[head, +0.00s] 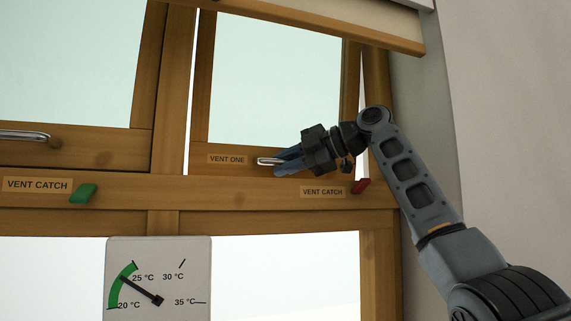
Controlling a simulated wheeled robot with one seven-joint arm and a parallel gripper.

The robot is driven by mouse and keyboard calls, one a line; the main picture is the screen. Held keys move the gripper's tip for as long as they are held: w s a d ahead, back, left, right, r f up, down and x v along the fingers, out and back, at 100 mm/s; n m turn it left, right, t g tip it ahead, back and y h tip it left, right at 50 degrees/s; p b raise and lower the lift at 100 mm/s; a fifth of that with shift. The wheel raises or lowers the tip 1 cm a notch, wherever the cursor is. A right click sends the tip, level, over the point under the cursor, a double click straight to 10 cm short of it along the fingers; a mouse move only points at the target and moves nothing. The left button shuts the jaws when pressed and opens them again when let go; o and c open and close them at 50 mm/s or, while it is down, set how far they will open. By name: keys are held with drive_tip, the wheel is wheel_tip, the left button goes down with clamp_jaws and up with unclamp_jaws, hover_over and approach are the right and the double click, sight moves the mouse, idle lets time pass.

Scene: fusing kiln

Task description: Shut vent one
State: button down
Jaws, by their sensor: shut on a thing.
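Vent one (200,110) is the wood-framed window at the upper centre, with a "VENT ONE" label (227,159) on its bottom rail. Bright slits show along its left and right sides, so it stands a little ajar. My gripper (279,161) is shut on its metal handle (264,160), beside the label; the fingers hide the handle's right part. Below right, a red vent catch (361,186) sits by its "VENT CATCH" label (322,192), on the frame under vent one.
Another window (75,65) with a metal handle (22,136) is at left, with a green vent catch (83,193) below. A temperature dial (190,265) hangs lower centre, its needle in the green band. A blind (330,25) crosses the top; a wall (510,130) stands right.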

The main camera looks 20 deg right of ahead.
drive_tip(key=shift+s+f+b, duration=0.15)
drive_tip(key=shift+s+b, duration=0.2)
drive_tip(key=shift+s, duration=0.05)
drive_tip(key=s+b, duration=0.4)
drive_tip(key=s, duration=0.6)
drive_tip(key=shift+r+b, duration=0.25)
drive_tip(key=shift+b, duration=0.05)
drive_tip(key=c, duration=1.4)
unclamp_jaws()
drive_tip(key=shift+s, duration=0.1)
drive_tip(key=shift+o, duration=0.9)
drive_tip(key=shift+s+r, duration=0.1)
drive_tip(key=shift+s, duration=0.05)
drive_tip(key=shift+o, duration=0.6)
drive_tip(key=shift+d, duration=0.1)
drive_tip(key=b+v, duration=0.1)
drive_tip(key=v, duration=0.6)
drive_tip(key=shift+s+d+b, duration=0.15)
drive_tip(key=shift+d+b, duration=0.1)
drive_tip(key=shift+b, duration=0.05)
